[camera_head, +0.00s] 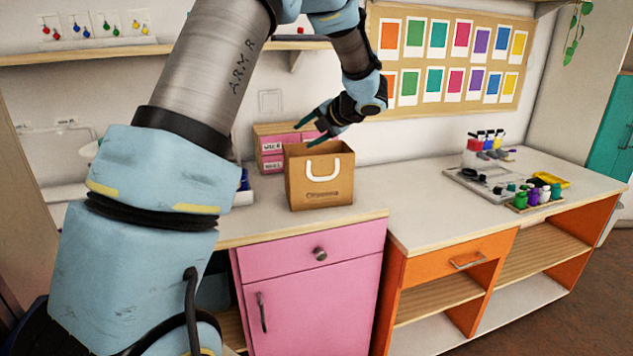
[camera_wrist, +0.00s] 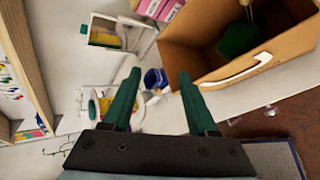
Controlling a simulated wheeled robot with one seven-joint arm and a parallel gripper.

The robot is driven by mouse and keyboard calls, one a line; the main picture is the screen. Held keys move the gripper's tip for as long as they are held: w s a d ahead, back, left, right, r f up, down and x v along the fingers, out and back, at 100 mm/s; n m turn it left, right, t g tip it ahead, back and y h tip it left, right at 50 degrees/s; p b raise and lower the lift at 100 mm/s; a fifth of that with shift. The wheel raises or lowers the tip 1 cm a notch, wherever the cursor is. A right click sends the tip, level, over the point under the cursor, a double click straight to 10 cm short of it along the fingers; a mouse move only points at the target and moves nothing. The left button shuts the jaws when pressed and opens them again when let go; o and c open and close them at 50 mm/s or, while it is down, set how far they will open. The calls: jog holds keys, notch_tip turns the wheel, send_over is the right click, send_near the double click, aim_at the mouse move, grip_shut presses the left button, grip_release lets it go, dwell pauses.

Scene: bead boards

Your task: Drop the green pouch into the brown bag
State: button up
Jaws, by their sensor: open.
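The brown bag (camera_head: 320,190) stands upright and open-topped on the counter above the pink cabinet, with a white handle on its front. It also shows in the wrist view (camera_wrist: 190,28), at the upper right. A dark green item (camera_wrist: 238,38), which looks like the green pouch, lies inside the bag in the wrist view; the bag wall hides it in the head view. My gripper (camera_head: 308,129) is above the bag's left rear side, its dark green fingers apart. In the wrist view the fingers (camera_wrist: 158,98) are spread with nothing between them, beside the bag.
Pink labelled boxes (camera_head: 270,158) stand behind the bag. A blue object (camera_head: 244,180) is at the bag's left. Paint bottles (camera_head: 538,194) and a grey tray (camera_head: 485,184) sit on the right counter. The counter right of the bag is clear. A shelf (camera_head: 130,52) runs along the wall.

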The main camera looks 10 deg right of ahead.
jog(key=b+v, duration=0.2)
jog(key=v, duration=0.8)
jog(key=shift+b, duration=0.4)
jog(key=shift+s, duration=0.1)
jog(key=w+a+r+m+t+h, duration=0.1)
jog(key=w+a+m+t+h, duration=0.25)
jog(key=w+m, duration=0.3)
jog(key=s+a+f+m+g+h, duration=0.2)
jog(key=a+f+m+h, duration=0.25)
jog(key=m, duration=0.55)
jog(key=s+a+f+m+g+y, duration=0.1)
jog(key=s+a+f+m+g, duration=0.3)
jog(key=s, duration=0.8)
jog(key=s+a+f+m+g, duration=0.5)
jog(key=s+a+f+m, duration=0.3)
jog(key=s+a+f, duration=0.3)
jog(key=s+a, duration=0.1)
jog(key=a, duration=0.1)
jog(key=shift+s+a+y, duration=0.25)
jog(key=shift+y, duration=0.15)
